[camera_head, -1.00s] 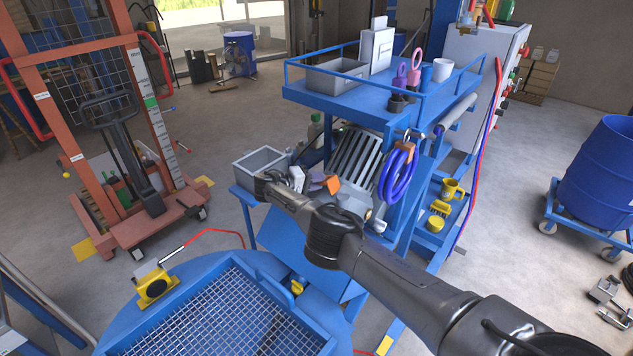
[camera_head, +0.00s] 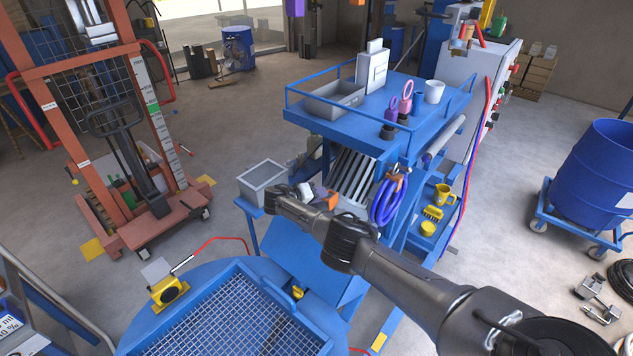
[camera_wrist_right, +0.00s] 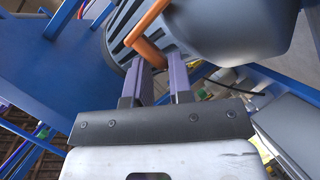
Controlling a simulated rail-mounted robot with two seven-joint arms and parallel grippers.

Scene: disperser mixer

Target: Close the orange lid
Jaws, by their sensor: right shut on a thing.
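The orange lid part shows in the right wrist view as an orange bar (camera_wrist_right: 147,28) whose lower end lies between my fingertips. It lies against a grey rounded housing (camera_wrist_right: 235,35) with dark slots. In the head view a small orange piece (camera_head: 329,202) shows beside my right gripper (camera_head: 318,194), in front of the ribbed slanted grey part (camera_head: 353,172). My right gripper, with purple fingers (camera_wrist_right: 153,75), is shut on the orange bar's end. My arm hides part of the lid area in the head view. My left gripper is not in view.
A blue shelf (camera_head: 350,122) with a grey bin (camera_head: 333,99) stands above the ribbed part. A grey open box (camera_head: 262,181) is left of my gripper. Coiled blue hose (camera_head: 386,203) hangs to its right. A blue round vessel with mesh (camera_head: 235,312) lies in front.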

